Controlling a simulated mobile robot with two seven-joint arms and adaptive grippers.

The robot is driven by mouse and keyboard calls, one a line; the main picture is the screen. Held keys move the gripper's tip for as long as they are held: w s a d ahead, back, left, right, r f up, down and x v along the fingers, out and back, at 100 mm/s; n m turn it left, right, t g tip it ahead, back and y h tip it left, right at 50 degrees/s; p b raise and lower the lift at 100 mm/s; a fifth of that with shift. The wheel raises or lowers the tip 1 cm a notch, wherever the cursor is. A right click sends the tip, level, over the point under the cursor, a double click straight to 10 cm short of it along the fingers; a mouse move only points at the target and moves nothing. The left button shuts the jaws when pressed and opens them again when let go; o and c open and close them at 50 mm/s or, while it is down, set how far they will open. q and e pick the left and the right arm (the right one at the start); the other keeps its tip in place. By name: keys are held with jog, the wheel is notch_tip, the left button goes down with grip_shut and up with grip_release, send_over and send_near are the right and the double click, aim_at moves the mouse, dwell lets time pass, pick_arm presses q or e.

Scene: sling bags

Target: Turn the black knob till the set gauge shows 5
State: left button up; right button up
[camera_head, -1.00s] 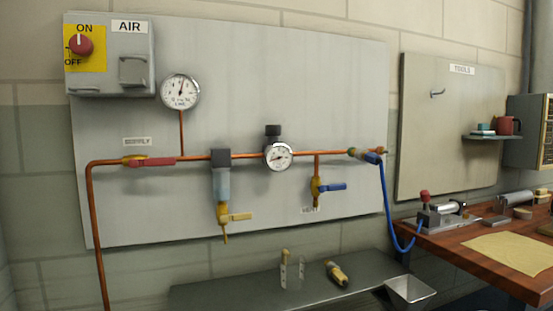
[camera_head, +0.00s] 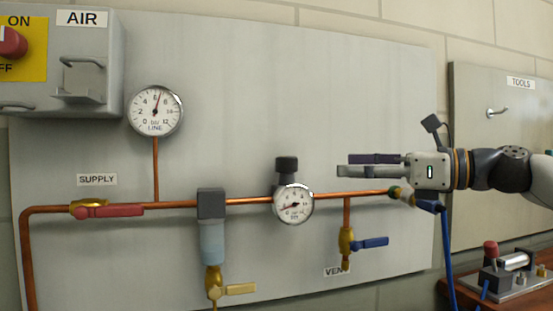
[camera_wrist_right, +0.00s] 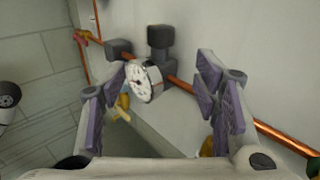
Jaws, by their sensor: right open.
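The black knob (camera_head: 287,166) stands upright on top of the regulator on the copper pipe; it also shows in the right wrist view (camera_wrist_right: 160,37). The round white set gauge (camera_head: 293,203) is on the regulator's front, just below the knob. Its needle seems to lie toward the lower left, but the figures are too small to read surely. My right gripper (camera_head: 343,165) is open and empty, to the right of the knob and apart from it. In the right wrist view, the knob and the set gauge (camera_wrist_right: 146,82) show between and beyond its spread fingers (camera_wrist_right: 165,78). My left gripper is not in view.
The line gauge (camera_head: 155,110) has its needle a little right of straight up. A filter bowl (camera_head: 212,240) hangs left of the regulator. A blue vent lever (camera_head: 370,242) and a blue hose (camera_head: 446,265) are at right.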

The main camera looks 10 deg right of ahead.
aim_at(287, 164)
jog(key=x, duration=0.3)
jog(key=r+b+x, duration=0.1)
jog(key=x, duration=0.3)
jog(key=b+x, duration=0.1)
jog(key=x, duration=0.2)
jog(key=shift+w+a+r, duration=0.15)
jog(key=shift+w, duration=0.1)
jog(key=shift+w+a+r, duration=0.2)
jog(key=shift+w+a, duration=0.1)
jog(key=shift+a, duration=0.1)
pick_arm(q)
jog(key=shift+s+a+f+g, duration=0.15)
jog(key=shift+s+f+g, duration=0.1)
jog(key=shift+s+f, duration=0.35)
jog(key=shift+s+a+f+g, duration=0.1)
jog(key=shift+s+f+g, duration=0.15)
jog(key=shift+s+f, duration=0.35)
pick_arm(e)
jog(key=c, duration=1.1)
